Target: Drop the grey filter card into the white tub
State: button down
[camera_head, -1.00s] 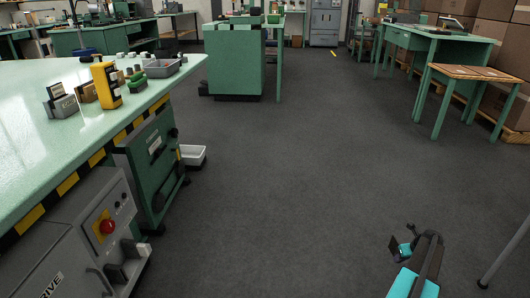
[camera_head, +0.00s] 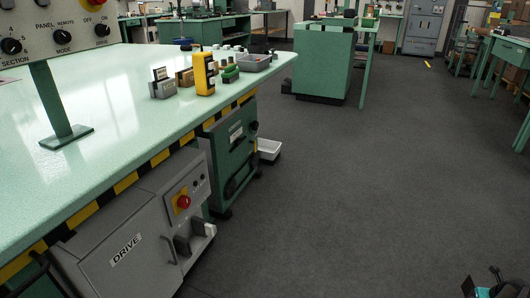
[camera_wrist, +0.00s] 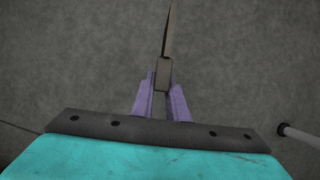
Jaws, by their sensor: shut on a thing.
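The white tub (camera_head: 268,150) sits low beside the green cabinet under the bench, at the middle of the head view. My gripper (camera_wrist: 163,86) is shut in the wrist view, with its two lavender fingers on a thin grey-brown piece (camera_wrist: 167,40), seen nearly edge-on. This looks like the grey filter card; its face is hidden. Only the top of my gripper (camera_head: 484,289) shows in the bottom right corner of the head view, well apart from the tub. In the wrist view only bare floor lies behind the held piece.
The green bench (camera_head: 110,110) fills the left, with a yellow block (camera_head: 205,73), small holders and a grey tray (camera_head: 254,62) near its edge. A grey drive box (camera_head: 150,235) stands beneath. Dark floor (camera_head: 350,190) is open at centre and right. A pale pole (camera_wrist: 300,136) shows in the wrist view.

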aim_at(269, 157)
jog(key=k, duration=1.35)
jog(key=z, duration=0.3)
jog(key=i, duration=1.1)
jog(key=z, duration=0.4)
jog(key=i, duration=1.3)
